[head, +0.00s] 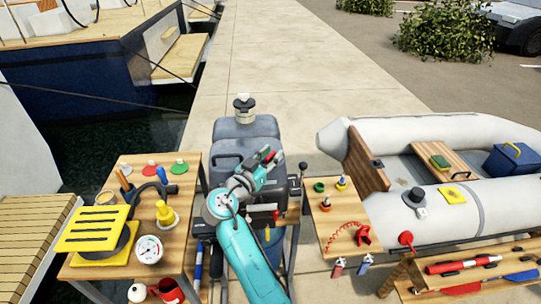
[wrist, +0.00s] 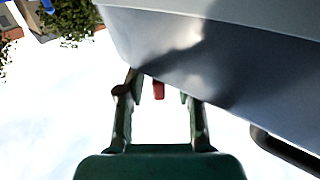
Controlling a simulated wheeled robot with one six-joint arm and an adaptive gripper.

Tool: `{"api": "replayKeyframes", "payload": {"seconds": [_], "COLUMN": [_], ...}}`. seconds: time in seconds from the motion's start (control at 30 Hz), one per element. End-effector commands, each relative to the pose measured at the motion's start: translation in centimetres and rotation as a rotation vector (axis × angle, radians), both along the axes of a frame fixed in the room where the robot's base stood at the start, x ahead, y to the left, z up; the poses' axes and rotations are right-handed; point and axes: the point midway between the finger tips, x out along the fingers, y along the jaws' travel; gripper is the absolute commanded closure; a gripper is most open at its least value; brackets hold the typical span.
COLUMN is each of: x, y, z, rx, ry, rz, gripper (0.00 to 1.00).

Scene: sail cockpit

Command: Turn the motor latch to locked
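The motor appears to be the large grey-blue body (head: 245,130) at the centre of the head view, behind my gripper. Its smooth grey side (wrist: 240,50) fills the upper right of the wrist view. A small red tab (wrist: 158,90), probably the latch, shows between my fingers in the wrist view, beyond the tips or level with them; I cannot tell which. My gripper (head: 271,156) is beside the grey body in the head view. In the wrist view my gripper (wrist: 162,93) has its fingers apart, with no clear contact on the tab. The latch's turn position is unclear.
A wooden table (head: 188,172) with a yellow slotted plate (head: 95,228) and gauge (head: 149,249) stands left. A small wooden shelf (head: 335,243) with small parts is right of my arm. A grey inflatable boat (head: 480,205) lies farther right. Open pavement (head: 285,60) extends behind.

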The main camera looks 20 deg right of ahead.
Motion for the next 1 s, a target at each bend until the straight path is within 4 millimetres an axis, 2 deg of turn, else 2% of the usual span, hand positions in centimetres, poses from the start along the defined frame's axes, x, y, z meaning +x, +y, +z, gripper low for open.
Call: {"api": "replayKeyframes", "payload": {"seconds": [0.23, 0.7, 1.0], "x": [-1.1, -6.7, -7.9], "y": [1.4, 7.8, 9.1], "z": [0.1, 0.0, 0.0], "rx": [0.000, 0.000, 0.000], "ry": [-0.001, 0.000, 0.000], "rz": [0.002, 0.002, 0.000], "gripper": [0.65, 0.65, 0.65]}}
